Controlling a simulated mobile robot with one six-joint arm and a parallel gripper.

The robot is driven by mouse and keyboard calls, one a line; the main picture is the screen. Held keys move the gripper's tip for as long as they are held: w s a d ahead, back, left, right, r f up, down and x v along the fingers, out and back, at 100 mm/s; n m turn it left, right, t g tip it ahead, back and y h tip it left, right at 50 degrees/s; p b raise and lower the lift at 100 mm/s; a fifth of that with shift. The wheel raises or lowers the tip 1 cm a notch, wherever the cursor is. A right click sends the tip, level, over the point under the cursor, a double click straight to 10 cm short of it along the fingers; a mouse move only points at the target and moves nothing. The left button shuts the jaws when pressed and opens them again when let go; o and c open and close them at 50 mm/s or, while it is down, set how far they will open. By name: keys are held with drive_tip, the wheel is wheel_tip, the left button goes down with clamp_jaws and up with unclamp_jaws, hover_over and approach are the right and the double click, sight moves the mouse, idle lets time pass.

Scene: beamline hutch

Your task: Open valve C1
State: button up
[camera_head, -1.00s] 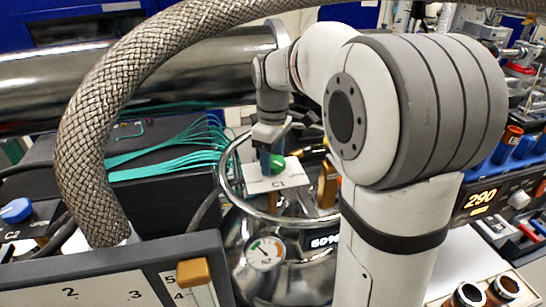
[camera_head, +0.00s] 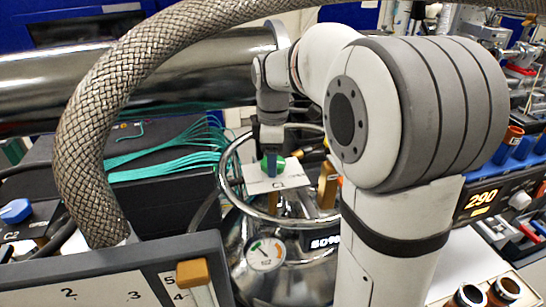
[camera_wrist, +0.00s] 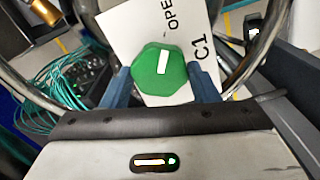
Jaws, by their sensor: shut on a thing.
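Valve C1 has a green knob (camera_wrist: 160,70) with a white pointer bar. The knob sits over a white card (camera_wrist: 140,20) printed "OPE…" and "C1". My gripper (camera_wrist: 160,86) is shut on the knob, with one blue finger on each side of it in the wrist view. The pointer bar is tilted a little in that view. In the head view my gripper (camera_head: 271,160) reaches down to the green knob (camera_head: 292,163), and the card (camera_head: 270,183) lies below it. The knob is partly hidden by the fingers there.
A steel ring handle (camera_head: 226,180) surrounds the valve on a steel vessel with a dial gauge (camera_head: 265,251). A thick braided hose (camera_head: 95,120) arches at the left. Blue valve knob C2 (camera_head: 15,211) stands at far left. Teal cables (camera_head: 190,148) lie behind.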

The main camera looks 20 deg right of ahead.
drive_tip(key=o, duration=1)
drive_tip(key=shift+r, duration=0.1)
wheel_tip(320, 180, up, 8)
drive_tip(key=shift+f+b, duration=0.15)
drive_tip(key=shift+b, duration=0.25)
